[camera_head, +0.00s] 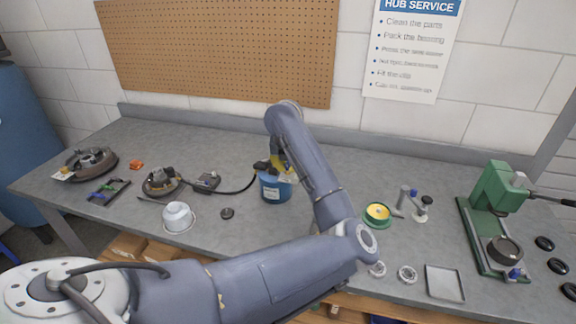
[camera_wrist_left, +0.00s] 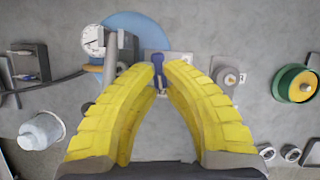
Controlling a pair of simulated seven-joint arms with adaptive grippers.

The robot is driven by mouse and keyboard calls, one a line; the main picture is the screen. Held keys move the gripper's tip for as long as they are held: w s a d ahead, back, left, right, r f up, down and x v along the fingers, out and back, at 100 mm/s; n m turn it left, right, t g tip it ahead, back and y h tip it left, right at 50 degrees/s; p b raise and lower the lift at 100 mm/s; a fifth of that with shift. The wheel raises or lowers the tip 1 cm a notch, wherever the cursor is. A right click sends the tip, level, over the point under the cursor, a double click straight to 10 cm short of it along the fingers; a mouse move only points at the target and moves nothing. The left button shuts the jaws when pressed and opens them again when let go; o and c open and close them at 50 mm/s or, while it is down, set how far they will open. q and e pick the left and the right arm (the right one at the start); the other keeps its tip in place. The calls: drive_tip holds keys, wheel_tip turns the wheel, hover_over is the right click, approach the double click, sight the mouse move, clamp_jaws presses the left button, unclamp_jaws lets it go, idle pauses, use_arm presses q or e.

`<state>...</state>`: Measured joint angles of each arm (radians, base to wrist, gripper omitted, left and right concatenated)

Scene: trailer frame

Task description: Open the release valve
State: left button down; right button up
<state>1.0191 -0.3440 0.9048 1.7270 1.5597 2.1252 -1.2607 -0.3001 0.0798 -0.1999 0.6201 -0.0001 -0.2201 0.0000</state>
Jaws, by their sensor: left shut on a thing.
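The release valve shows in the left wrist view as a small dark blue lever (camera_wrist_left: 158,60) on a pale plate. It is partly hidden by the yellow fingertips. My left gripper (camera_wrist_left: 160,72) has its fingertips closed together around the lever. In the head view my left gripper (camera_head: 279,163) is above a blue container (camera_head: 275,190) and points down. The valve lever is hard to make out there, behind the gripper and arm. A round white dial gauge (camera_wrist_left: 93,38) and a grey upright part stand left of the lever. My right gripper is not in view.
A black hose (camera_head: 235,191) runs left from the blue container to a small dark unit (camera_head: 208,181). A white tub (camera_head: 178,217) stands front left. A green and yellow round part (camera_head: 377,214) lies to the right. A green press (camera_head: 497,190) stands far right.

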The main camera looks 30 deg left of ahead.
use_arm(q)
drive_tip(key=shift+a+r+m, duration=0.15)
drive_tip(key=shift+r+m, duration=0.05)
drive_tip(key=shift+m, duration=0.1)
idle(0.4)
drive_tip(key=c, duration=1.4)
unclamp_jaws()
drive_tip(key=shift+f, duration=0.15)
drive_tip(key=shift+c, duration=0.2)
